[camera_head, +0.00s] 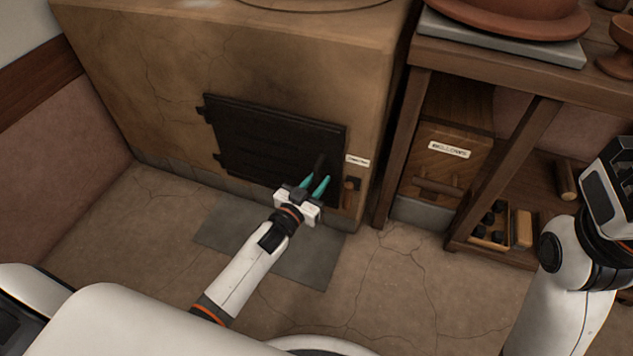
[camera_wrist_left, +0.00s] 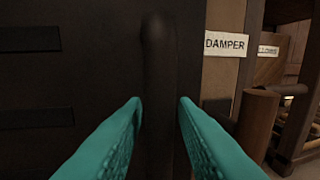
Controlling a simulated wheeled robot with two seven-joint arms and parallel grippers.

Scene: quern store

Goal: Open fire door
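The dark fire door (camera_head: 265,135) is set in the front of the tan stove, hinged at its left side, and looks shut. Its upright dark handle (camera_head: 319,164) stands near the door's right edge. My left gripper (camera_head: 314,184) is at the handle with its teal fingers apart. In the left wrist view, the handle (camera_wrist_left: 158,70) runs upright in the gap between the fingertips (camera_wrist_left: 160,103), one finger on each side. I see no clear grip on it. My right arm is at the right edge of the head view; its fingers do not show.
A label reading DAMPER (camera_wrist_left: 225,44) and a wooden damper knob (camera_head: 349,191) are just right of the door. Further right stand a wooden bench (camera_head: 480,62) and a bellows box (camera_head: 448,160). A grey floor plate (camera_head: 300,262) lies before the stove; the floor there is clear.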

